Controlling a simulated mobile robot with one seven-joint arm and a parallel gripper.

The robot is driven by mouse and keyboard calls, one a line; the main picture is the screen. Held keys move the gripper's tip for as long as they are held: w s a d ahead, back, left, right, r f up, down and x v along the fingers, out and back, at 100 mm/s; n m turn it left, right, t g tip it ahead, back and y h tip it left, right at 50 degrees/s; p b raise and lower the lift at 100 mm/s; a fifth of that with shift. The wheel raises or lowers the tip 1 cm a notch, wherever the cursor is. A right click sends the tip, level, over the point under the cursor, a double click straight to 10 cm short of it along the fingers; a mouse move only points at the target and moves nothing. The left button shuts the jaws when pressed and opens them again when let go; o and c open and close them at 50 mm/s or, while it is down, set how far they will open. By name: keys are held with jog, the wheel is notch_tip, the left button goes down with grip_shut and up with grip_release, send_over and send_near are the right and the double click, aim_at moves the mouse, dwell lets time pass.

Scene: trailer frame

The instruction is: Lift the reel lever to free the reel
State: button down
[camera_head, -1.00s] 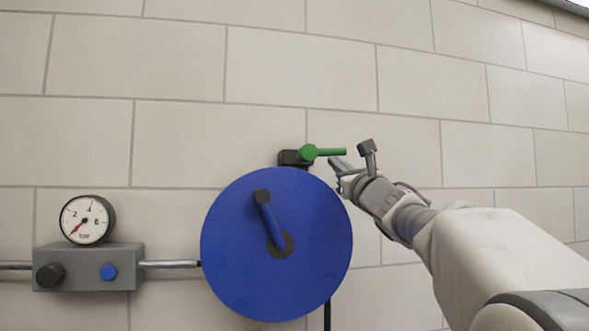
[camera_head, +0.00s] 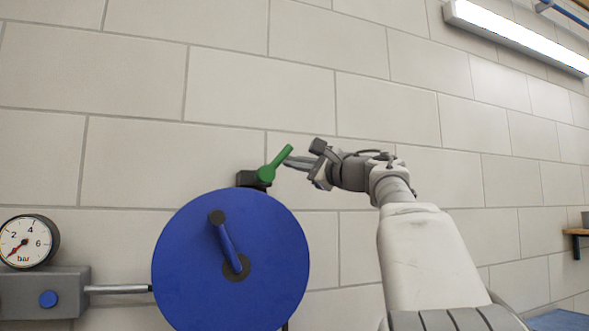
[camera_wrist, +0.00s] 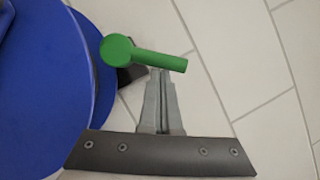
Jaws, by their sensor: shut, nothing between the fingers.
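The green reel lever (camera_head: 278,163) slants up to the right from its round hub above the blue reel (camera_head: 190,265). A black block (camera_head: 246,179) sits behind the hub at the reel's top edge. The blue reel has a blue crank arm on its face. My gripper (camera_head: 286,163) is shut and empty, its tips at the right side of the lever. In the wrist view the closed fingertips (camera_wrist: 161,72) lie right against the underside of the lever's bar (camera_wrist: 160,61); whether they touch I cannot tell for sure.
A pressure gauge (camera_head: 26,243) stands on a grey valve box (camera_head: 40,290) at the left, with a pipe (camera_head: 118,289) running to the reel. A small shelf (camera_head: 578,232) is at the far right.

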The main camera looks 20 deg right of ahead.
jog(key=shift+a+r+n+g+y+p, duration=0.15)
jog(key=shift+a+r+n+g+p, duration=0.2)
jog(key=shift+n, duration=0.45)
jog(key=shift+a+r+n+g+y+p, duration=0.15)
jog(key=shift+r+n+g, duration=0.2)
jog(key=shift+n, duration=0.45)
jog(key=shift+r, duration=0.1)
jog(key=shift+s, duration=0.1)
